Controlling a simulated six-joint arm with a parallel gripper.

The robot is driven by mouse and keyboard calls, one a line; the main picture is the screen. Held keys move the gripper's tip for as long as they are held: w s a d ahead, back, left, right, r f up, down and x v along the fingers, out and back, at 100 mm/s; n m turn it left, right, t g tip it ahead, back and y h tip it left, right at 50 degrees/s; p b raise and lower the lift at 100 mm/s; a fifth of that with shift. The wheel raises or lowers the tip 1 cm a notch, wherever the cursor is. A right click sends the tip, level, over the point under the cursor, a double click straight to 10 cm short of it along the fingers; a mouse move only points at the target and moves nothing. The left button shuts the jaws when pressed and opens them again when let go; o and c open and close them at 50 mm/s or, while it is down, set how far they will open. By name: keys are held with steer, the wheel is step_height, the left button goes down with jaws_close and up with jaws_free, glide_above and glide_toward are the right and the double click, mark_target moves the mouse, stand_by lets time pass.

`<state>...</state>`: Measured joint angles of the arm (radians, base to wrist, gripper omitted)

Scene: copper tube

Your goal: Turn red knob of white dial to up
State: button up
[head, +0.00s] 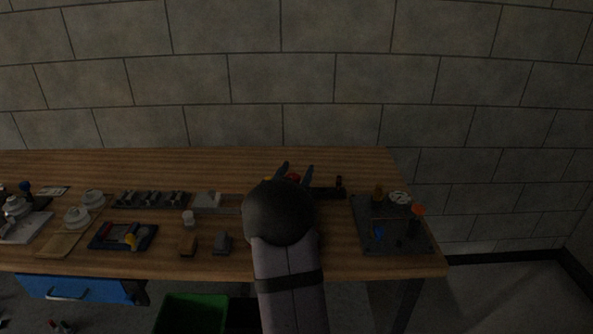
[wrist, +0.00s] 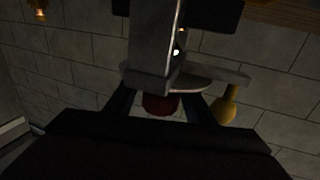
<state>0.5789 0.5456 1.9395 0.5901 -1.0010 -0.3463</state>
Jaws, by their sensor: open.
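The red knob (wrist: 160,104) is in the middle of the wrist view, in front of the white dial (wrist: 196,84), whose pale edge shows behind it. Only a small red part of the knob (head: 293,177) shows in the head view, with my arm covering most of the dial. My gripper (head: 296,167) is open, and its two dark fingers stand on either side of the knob. In the wrist view my gripper (wrist: 161,106) shows gaps between fingers and knob. The way the knob points cannot be told in the dim light.
A yellow handle (wrist: 226,106) is close to the right finger in the wrist view. A dark board (head: 395,243) with small parts lies to the right on the wooden table (head: 200,168). Several blocks and trays lie to the left. The table's back strip is clear.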

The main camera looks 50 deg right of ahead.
steer(key=c, duration=1.1)
steer(key=shift+f+n+t+y+b, duration=0.1)
steer(key=shift+n+t+y+b, duration=0.25)
steer(key=shift+b, duration=0.4)
steer(key=shift+w+n+t+b, duration=0.15)
steer(key=shift+n+t+b, duration=0.1)
steer(key=shift+t+b, duration=0.25)
steer(key=shift+o, duration=0.2)
steer(key=b, duration=0.1)
steer(key=n+t+y+b, duration=0.2)
steer(key=shift+w+a, duration=0.3)
